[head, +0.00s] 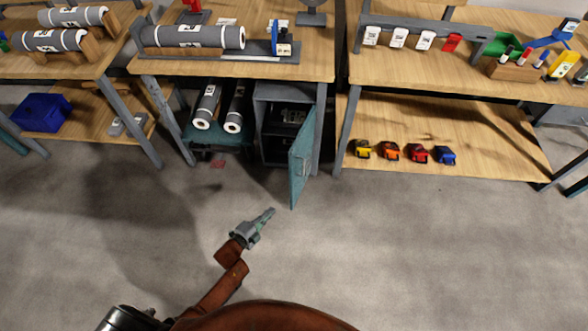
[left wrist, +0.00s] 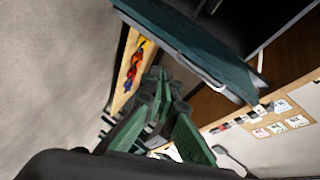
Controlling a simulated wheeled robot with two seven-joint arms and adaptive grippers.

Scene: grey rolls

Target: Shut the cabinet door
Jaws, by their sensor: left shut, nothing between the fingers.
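The grey cabinet (head: 272,128) stands under the middle workbench with its dark inside showing. Its teal door (head: 301,160) is open and swung out toward me at the cabinet's right side. In the left wrist view the door (left wrist: 180,38) crosses the top of the picture, with a pale handle on it. My left gripper (head: 268,213) is shut and empty, in front of the cabinet and to the lower left of the door's free edge. It appears apart from the door. Its green fingers also show in the left wrist view (left wrist: 162,78). My right gripper is not in view.
The middle workbench (head: 320,65) stands above the cabinet. Two white-and-grey rolls (head: 220,105) lie in a dark green holder left of the cabinet. Several toy cars (head: 404,152) stand on the lower shelf at right. The grey floor (head: 400,250) in front is clear.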

